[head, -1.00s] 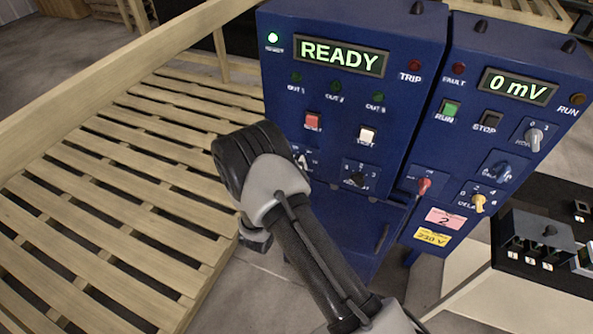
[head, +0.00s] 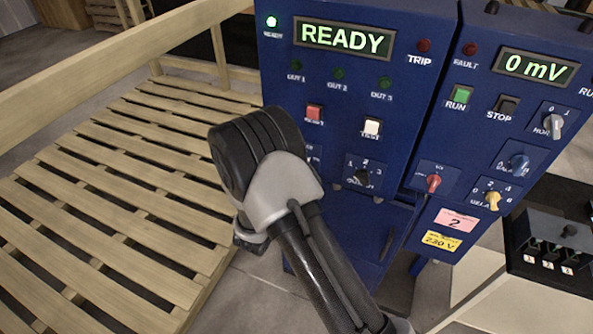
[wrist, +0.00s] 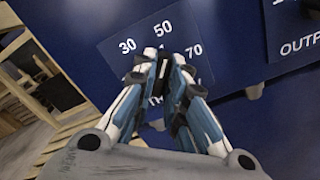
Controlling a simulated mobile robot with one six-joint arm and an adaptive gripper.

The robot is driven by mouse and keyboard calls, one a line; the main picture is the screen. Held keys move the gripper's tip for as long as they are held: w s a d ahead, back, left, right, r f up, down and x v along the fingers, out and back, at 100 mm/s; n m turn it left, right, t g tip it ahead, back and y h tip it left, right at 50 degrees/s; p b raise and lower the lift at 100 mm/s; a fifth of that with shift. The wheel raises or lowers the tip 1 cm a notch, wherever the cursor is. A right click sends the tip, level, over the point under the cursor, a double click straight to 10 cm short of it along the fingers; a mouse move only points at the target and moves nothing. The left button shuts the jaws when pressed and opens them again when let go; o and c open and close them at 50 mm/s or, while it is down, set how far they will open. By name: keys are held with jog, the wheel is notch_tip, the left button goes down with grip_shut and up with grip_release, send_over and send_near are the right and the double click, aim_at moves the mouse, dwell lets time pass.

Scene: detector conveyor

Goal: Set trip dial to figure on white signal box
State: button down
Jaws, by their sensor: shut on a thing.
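The trip dial sits on a dial plate (wrist: 118,48) marked 30, 50 and 70, with a partly covered label below. My gripper (wrist: 165,66) is shut on the dial knob in the wrist view. In the head view my wrist hides the gripper and most of this plate (head: 315,152). The plate is on the blue cabinet (head: 420,105) whose display (head: 343,41) reads READY. I cannot make out a white signal box in either view.
Left of the dial plate is a wooden pallet (head: 110,190) with a rail. Right of it are a black selector (head: 362,177), a red switch (head: 433,183) and a second cabinet with a 0 mV display (head: 540,67). A dark switch box (head: 550,240) stands lower right.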

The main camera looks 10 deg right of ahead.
jog(key=m+b, duration=0.3)
jog(key=m, duration=0.7)
jog(key=shift+r, duration=0.1)
dwell(0.6)
jog(key=c, duration=1.6)
grip_release()
jog(key=v, duration=1.2)
jog(key=shift+d, duration=0.1)
